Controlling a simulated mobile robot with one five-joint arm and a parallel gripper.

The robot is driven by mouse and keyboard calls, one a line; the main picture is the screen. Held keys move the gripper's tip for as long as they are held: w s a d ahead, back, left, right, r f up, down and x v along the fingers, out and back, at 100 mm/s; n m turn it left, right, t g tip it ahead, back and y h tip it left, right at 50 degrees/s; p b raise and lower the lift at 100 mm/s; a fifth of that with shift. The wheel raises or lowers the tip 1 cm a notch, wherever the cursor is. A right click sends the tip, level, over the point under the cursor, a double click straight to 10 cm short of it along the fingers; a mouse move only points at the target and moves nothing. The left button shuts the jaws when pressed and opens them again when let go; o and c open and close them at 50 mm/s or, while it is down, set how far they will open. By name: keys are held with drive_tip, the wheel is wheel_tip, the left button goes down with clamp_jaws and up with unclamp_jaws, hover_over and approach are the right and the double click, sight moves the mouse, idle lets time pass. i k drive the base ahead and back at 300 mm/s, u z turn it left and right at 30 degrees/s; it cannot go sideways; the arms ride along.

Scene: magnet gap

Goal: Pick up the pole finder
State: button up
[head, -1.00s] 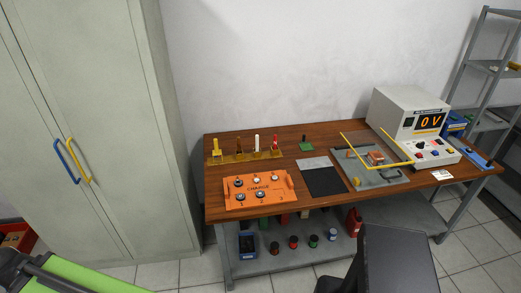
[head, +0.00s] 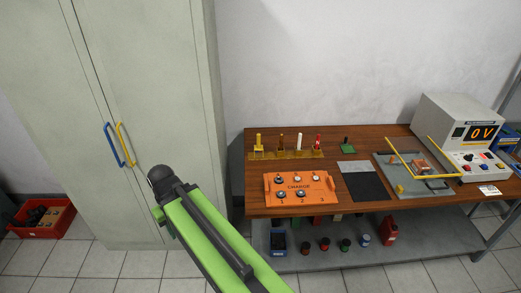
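I cannot tell for sure which thing is the pole finder. A small green block with a dark upright piece (head: 346,146) stands on the brown table (head: 232,205), near its back edge. Left of it, a yellow rack (head: 287,155) holds a yellow piece (head: 259,142), a brown one (head: 281,142), a white one (head: 299,142) and a red one (head: 318,142), all upright. My green arm crosses the lower middle, in front of the cabinet and left of the table. Its visible end is a dark rounded joint; I see no gripper fingers.
On the table are an orange CHARGE box (head: 300,188), a black and grey mat (head: 366,186), a grey board with yellow bars (head: 386,170) and a white meter reading 0 V (head: 455,125). Several jars stand on the lower shelf (head: 300,262). A cabinet (head: 60,90) and red bin (head: 38,226) are left.

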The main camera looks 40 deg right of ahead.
sight(258, 148)
drive_tip(key=i, duration=1.5)
drive_tip(key=z, duration=0.05)
